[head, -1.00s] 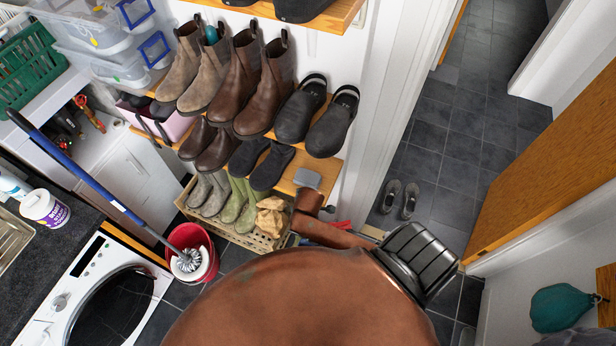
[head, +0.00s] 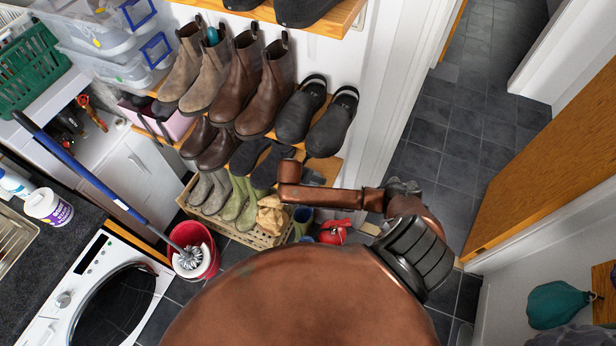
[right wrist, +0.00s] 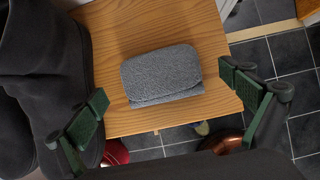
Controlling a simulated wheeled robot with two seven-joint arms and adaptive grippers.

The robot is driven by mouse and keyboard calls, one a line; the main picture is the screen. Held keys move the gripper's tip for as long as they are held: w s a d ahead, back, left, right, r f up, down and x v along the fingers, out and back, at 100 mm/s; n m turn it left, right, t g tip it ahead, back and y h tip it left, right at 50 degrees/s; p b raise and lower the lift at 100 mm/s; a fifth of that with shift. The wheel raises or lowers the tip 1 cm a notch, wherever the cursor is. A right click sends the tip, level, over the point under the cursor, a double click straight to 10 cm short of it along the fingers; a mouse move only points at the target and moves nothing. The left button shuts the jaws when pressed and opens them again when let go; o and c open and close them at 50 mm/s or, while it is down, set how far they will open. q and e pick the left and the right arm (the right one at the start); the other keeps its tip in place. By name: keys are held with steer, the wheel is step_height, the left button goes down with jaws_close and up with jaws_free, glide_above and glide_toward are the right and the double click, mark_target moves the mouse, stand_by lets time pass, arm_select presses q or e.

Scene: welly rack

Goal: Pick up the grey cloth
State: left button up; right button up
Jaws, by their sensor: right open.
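The grey cloth (right wrist: 160,76) lies folded on a wooden shelf (right wrist: 125,25) in the right wrist view, close to the shelf's front edge. In the head view only a bit of the cloth (head: 314,178) shows behind my right arm. My right gripper (right wrist: 168,101) is open and empty. Its two green-padded fingers stand apart, one to the left and one to the right of the cloth, not touching it. In the head view my right gripper cannot be made out past the brown wrist. My left gripper is not in view.
Dark footwear (right wrist: 35,80) stands close left of the cloth and the left finger. In the head view, black clogs (head: 331,122) sit on the shelf above. A basket (head: 262,238) with boots and a red item (head: 333,233) are below. The floor right of the shelf is open.

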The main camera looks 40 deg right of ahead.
steer(key=shift+x, duration=1.55)
steer(key=shift+c, duration=0.2)
steer(key=c, duration=1.2)
